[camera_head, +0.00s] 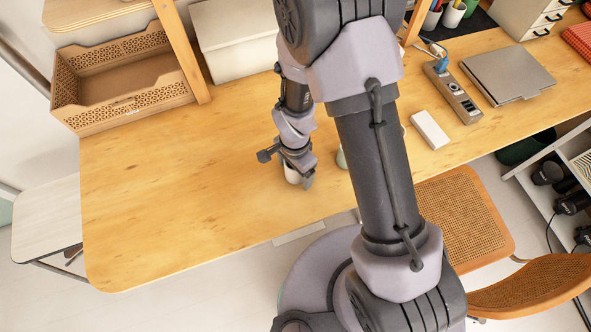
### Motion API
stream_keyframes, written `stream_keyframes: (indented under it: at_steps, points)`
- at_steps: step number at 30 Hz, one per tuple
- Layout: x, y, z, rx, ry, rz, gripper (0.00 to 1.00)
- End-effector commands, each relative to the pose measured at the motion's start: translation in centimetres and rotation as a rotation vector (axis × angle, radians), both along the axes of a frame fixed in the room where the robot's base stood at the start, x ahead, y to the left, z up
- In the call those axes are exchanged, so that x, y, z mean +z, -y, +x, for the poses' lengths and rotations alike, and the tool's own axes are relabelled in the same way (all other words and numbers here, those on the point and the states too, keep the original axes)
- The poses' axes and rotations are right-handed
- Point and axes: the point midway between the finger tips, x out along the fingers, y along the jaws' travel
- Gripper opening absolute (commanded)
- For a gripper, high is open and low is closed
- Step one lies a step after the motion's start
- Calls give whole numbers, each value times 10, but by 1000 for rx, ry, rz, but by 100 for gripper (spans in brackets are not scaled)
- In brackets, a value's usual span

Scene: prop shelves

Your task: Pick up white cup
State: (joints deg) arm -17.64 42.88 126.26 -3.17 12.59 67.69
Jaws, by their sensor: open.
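A white cup (292,176) stands on the wooden desk (190,190) near its front edge. My gripper (297,176) is open and right over the cup, hiding its upper part. I cannot tell whether the fingers touch the cup. Another pale object (341,158) stands just to the right of it, mostly hidden behind my own arm.
A wooden box with perforated sides (125,117) and a white bin (240,65) stand at the back left. A white box (430,129), a power strip (453,92) and a closed laptop (508,74) lie at the right. The desk's left part is clear. A cane chair (465,215) stands in front.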

Motion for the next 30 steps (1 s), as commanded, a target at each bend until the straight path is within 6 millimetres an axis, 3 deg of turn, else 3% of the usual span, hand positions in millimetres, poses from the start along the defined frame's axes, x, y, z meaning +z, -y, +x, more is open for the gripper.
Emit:
stream_keyframes:
  at_steps: [5,17,25,30]
  points:
    - [-1,0,0,0,1,1,82]
    - [0,0,0,0,1,1,7]
    - [2,0,1,0,1,1,7]
    - [19,4,8,1,2,0,7]
